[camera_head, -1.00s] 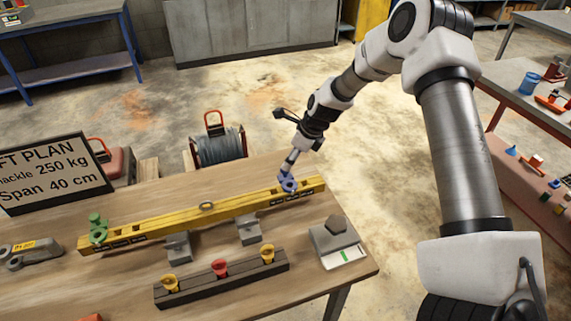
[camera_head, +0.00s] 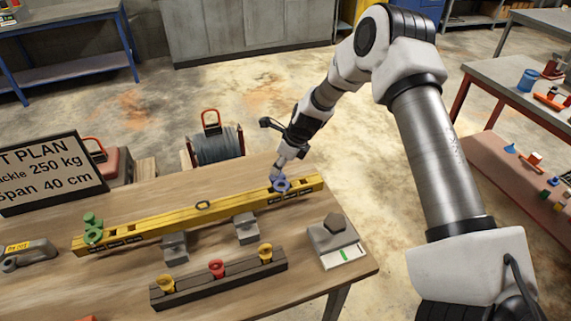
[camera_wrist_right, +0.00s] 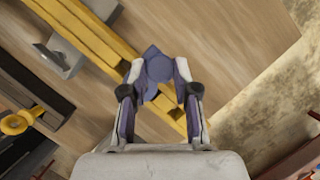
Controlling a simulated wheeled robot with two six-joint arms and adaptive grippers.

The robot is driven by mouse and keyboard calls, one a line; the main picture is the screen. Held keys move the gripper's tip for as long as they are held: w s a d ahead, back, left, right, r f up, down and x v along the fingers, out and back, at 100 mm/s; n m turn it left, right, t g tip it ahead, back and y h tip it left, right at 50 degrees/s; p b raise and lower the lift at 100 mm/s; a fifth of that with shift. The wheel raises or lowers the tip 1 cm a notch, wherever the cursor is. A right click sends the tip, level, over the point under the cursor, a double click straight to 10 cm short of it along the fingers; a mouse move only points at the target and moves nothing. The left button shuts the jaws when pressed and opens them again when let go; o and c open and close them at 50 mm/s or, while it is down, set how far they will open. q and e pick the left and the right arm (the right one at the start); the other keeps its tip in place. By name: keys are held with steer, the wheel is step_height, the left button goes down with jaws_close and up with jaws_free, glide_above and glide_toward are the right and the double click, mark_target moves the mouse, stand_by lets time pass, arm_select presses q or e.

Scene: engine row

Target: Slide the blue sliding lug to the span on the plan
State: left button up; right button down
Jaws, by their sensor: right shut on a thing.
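The yellow spreader beam (camera_head: 165,223) lies across the table on grey supports. The blue sliding lug (camera_head: 281,186) sits on the beam near its right end. My right gripper (camera_head: 278,178) reaches down from above and is shut on the lug. In the right wrist view, the lug (camera_wrist_right: 158,68) is between the two fingers of my right gripper (camera_wrist_right: 158,82), with the beam (camera_wrist_right: 100,38) running beneath. A green lug (camera_head: 92,228) stands at the beam's left end. The plan board (camera_head: 48,172) reads "Span 40 cm" and "250 kg". My left gripper is not in view.
A dark rack (camera_head: 215,280) with yellow and red pieces stands in front of the beam. A grey device (camera_head: 333,240) with a dark hexagonal piece is at the table's right. A grey shackle (camera_head: 28,255) lies at the left. A cable reel (camera_head: 215,145) stands behind the table.

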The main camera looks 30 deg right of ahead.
steer(key=a, duration=0.3)
steer(key=shift+w+a+f, duration=0.1)
steer(key=shift+w+f, duration=0.15)
steer(key=c, duration=1.2)
jaws_free()
steer(key=o, duration=0.3)
steer(key=shift+w, duration=0.1)
steer(key=shift+o, duration=0.2)
steer(key=v, duration=1.1)
steer(key=shift+r, duration=0.4)
steer(key=shift+w, duration=0.15)
steer(key=shift+f, duration=0.1)
